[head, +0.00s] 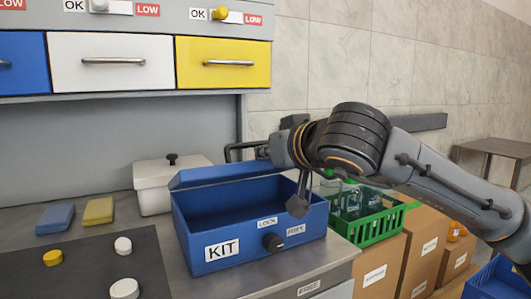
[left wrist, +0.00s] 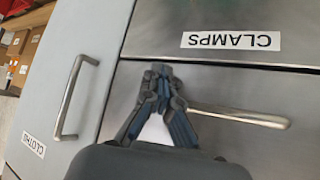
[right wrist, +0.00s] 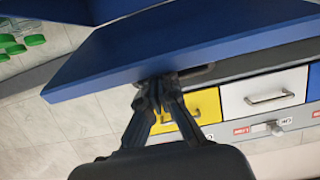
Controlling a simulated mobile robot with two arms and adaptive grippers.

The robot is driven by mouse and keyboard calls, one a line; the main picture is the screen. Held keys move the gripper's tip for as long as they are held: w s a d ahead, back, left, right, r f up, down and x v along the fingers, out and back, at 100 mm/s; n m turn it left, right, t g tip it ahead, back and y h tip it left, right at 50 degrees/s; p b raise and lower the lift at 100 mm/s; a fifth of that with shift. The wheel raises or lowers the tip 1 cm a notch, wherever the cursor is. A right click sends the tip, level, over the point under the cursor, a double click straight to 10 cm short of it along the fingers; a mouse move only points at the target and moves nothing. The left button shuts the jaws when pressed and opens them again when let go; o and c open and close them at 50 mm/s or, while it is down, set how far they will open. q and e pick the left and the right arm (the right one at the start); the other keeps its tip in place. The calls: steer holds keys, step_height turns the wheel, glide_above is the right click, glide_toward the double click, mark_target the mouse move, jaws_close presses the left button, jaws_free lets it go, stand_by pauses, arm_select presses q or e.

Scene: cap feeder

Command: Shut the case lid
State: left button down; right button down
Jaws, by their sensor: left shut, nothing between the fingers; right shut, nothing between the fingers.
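The blue case (head: 207,225) marked KIT stands on the counter with its top open and its inside visible. Its blue lid (head: 215,174) is raised at the back edge, seen nearly edge-on. A dark knob (head: 272,242) is on the front, near a LOCK label. My left gripper (left wrist: 160,72) is shut and empty, before a drawer marked CLAMPS.
A white lidded box (head: 165,190) stands behind the case at left. A green basket (head: 378,226) with glassware is close on its right, by cardboard boxes (head: 424,240). Blue and yellow blocks and a dark mat (head: 85,270) lie left. A drawer handle (left wrist: 240,116) is beside my left gripper.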

arm_select(q)
steer(key=shift+t, duration=0.9)
steer(key=w+r, duration=0.1)
steer(key=w+d+r, duration=0.1)
steer(key=w+r, duration=0.1)
steer(key=shift+d+r, duration=0.1)
steer(key=shift+h+b, duration=0.3)
